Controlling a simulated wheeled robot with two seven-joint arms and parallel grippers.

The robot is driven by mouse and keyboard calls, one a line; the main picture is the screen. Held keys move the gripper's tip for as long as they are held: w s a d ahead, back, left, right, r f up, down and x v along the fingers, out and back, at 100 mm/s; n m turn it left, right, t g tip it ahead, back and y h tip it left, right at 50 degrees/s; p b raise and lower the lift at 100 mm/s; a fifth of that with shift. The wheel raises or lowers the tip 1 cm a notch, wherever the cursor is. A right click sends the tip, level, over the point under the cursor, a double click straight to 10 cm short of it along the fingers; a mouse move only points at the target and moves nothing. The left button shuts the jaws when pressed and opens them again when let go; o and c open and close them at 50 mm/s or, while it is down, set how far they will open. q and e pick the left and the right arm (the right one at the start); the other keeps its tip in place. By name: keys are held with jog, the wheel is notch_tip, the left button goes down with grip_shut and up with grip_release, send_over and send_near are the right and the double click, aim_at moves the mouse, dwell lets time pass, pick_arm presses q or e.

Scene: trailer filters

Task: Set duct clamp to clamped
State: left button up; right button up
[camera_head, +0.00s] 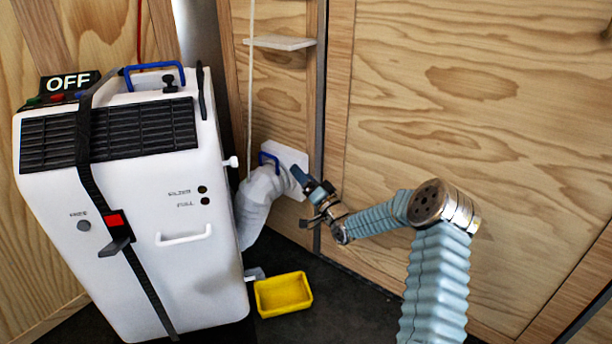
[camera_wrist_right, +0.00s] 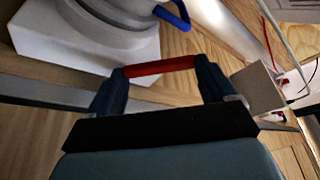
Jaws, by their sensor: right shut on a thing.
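A white flexible duct (camera_head: 257,203) meets a pale square plate (camera_head: 290,166) low on the wooden wall. A blue loop handle (camera_head: 267,160) stands at that joint, and it also shows at the top of the right wrist view (camera_wrist_right: 175,16). My right gripper (camera_head: 297,172) is at the right side of the plate, close to the duct end. In the right wrist view its two dark blue fingers are shut on the ends of a red bar (camera_wrist_right: 160,67). The bar lies in front of the white plate; how it joins the clamp is hidden. My left gripper is out of view.
A large white machine (camera_head: 155,230) with a black strap and an OFF sign (camera_head: 68,82) stands at the left. A yellow tray (camera_head: 283,294) lies on the dark floor below the duct. A small shelf (camera_head: 280,43) is above. The wall at right is bare.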

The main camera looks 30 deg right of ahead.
jog(key=shift+s+a+f+n+y, duration=0.15)
jog(key=shift+f+n+y, duration=0.35)
jog(key=shift+n+y, duration=1.15)
jog(key=shift+a+f+n+y, duration=0.1)
jog(key=shift+f+n+y, duration=0.4)
jog(key=shift+n, duration=2.25)
jog(key=shift+s+a+f+n+y, duration=0.15)
jog(key=shift+f+n+y, duration=0.3)
jog(key=shift+n+y, duration=1.25)
jog(key=shift+w+n+h, duration=0.1)
jog(key=shift+n+h, duration=0.45)
jog(key=shift+n, duration=0.05)
jog(key=o, duration=1.3)
jog(key=shift+o, duration=0.2)
jog(key=p+v, duration=0.1)
jog(key=v, duration=1.2)
jog(key=shift+s+d, duration=0.15)
jog(key=shift+s, duration=0.25)
